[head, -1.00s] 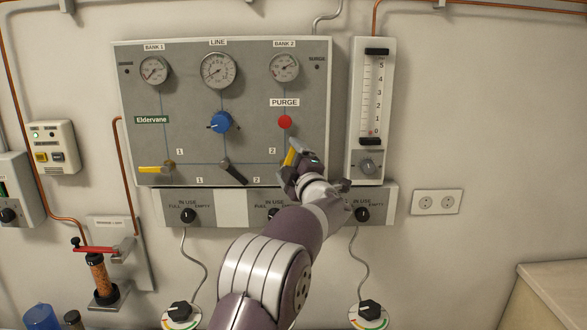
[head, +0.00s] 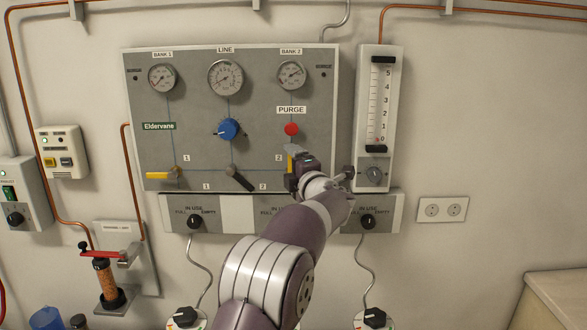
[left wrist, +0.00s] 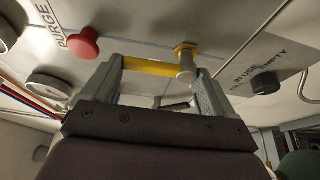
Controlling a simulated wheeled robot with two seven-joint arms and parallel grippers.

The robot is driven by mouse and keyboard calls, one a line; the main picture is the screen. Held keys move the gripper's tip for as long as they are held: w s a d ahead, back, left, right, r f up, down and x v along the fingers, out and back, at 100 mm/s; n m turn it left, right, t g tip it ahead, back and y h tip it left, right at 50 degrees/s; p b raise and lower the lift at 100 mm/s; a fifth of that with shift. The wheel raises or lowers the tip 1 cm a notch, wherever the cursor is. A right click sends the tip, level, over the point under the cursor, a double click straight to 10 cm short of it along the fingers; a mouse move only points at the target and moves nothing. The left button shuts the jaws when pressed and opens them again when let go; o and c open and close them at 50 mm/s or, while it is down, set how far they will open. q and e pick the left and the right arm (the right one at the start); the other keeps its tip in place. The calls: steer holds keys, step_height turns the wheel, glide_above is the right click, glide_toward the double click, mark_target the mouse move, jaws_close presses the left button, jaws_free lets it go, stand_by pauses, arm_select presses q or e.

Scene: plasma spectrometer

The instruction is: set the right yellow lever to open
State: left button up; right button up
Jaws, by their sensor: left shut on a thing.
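The right yellow lever (head: 290,158) is at the lower right of the grey panel, below the red PURGE button, and its visible part stands about upright. My left gripper (head: 298,164) is at this lever and hides its lower part and pivot. In the left wrist view the yellow lever (left wrist: 150,67) runs across between the two fingers of my left gripper (left wrist: 157,78), which is shut on it. Its pivot (left wrist: 186,58) shows by the right finger. My right gripper is in neither view.
The left yellow lever (head: 160,175) lies level, and a black lever (head: 240,179) slants down right. The red button (head: 291,129) is just above my gripper; it also shows in the wrist view (left wrist: 84,44). A flowmeter (head: 377,110) stands close to the right.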

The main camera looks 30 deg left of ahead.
arm_select(q)
steer(key=o, duration=1.3)
steer(key=shift+s, duration=0.2)
steer(key=shift+s, duration=0.1)
steer(key=shift+b+v, duration=1.85)
steer(key=shift+v, duration=4.4)
